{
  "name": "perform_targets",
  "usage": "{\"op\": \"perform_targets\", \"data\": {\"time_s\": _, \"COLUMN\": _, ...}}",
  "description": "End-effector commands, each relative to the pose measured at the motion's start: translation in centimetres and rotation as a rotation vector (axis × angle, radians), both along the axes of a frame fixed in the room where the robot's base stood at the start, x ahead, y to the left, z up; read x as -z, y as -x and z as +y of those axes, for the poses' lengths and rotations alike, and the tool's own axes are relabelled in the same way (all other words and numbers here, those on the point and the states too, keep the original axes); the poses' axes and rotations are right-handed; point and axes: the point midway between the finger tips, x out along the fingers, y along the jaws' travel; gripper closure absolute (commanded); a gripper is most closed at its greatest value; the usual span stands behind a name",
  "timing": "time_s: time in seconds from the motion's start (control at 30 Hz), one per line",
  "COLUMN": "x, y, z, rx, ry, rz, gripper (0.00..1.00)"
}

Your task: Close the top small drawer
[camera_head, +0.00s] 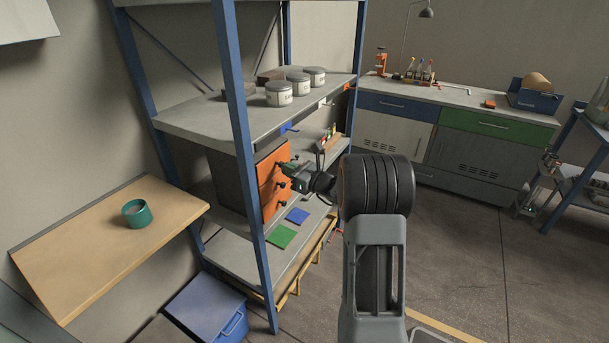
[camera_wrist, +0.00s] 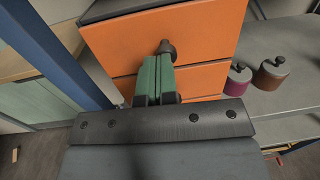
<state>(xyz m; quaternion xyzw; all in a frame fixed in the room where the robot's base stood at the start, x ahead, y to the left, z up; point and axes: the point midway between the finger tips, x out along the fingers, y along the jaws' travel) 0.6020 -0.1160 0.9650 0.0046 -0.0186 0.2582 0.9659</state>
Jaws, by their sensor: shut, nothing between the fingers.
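The small drawer unit (camera_head: 232,180) is a dark box with orange drawer fronts and dark round knobs, standing on the middle shelf of the blue-posted rack. In the wrist view the top drawer's orange front (camera_wrist: 120,45) fills the upper middle, with its dark knob (camera_wrist: 166,47) just beyond my fingertips. Lower orange fronts (camera_wrist: 205,82) show beneath it. How far the top drawer stands out is hard to tell. My gripper (camera_head: 287,167) is in front of the unit; its green fingers (camera_wrist: 155,72) are shut and empty, close to the knob. Whether they touch it is unclear.
A blue rack post (camera_head: 240,130) stands left of the unit's front. Green (camera_head: 281,236) and blue (camera_head: 298,215) squares lie on the shelf below. Several tins (camera_head: 279,93) stand on the shelf above. Open floor (camera_head: 470,250) lies to the right.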

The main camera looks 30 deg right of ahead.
Motion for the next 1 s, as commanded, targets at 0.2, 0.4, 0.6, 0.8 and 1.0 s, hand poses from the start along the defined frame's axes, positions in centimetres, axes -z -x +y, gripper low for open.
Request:
{"op": "perform_targets", "data": {"time_s": 0.2, "x": 0.3, "y": 3.3, "z": -3.0, "rx": 0.019, "ry": -0.001, "rz": 0.003, "gripper": 1.00}}
{"op": "perform_targets", "data": {"time_s": 0.4, "x": 0.5, "y": 6.6, "z": -4.4, "rx": 0.006, "ry": 0.000, "rz": 0.004, "gripper": 1.00}}
{"op": "perform_targets", "data": {"time_s": 0.6, "x": 0.6, "y": 9.1, "z": -5.6, "rx": 0.002, "ry": -0.001, "rz": 0.004, "gripper": 1.00}}
{"op": "perform_targets", "data": {"time_s": 0.8, "x": 0.6, "y": 10.2, "z": -6.3, "rx": 0.003, "ry": -0.001, "rz": 0.004, "gripper": 1.00}}
{"op": "perform_targets", "data": {"time_s": 1.0, "x": 0.8, "y": 10.4, "z": -6.5, "rx": 0.008, "ry": 0.034, "rz": -0.005, "gripper": 1.00}}
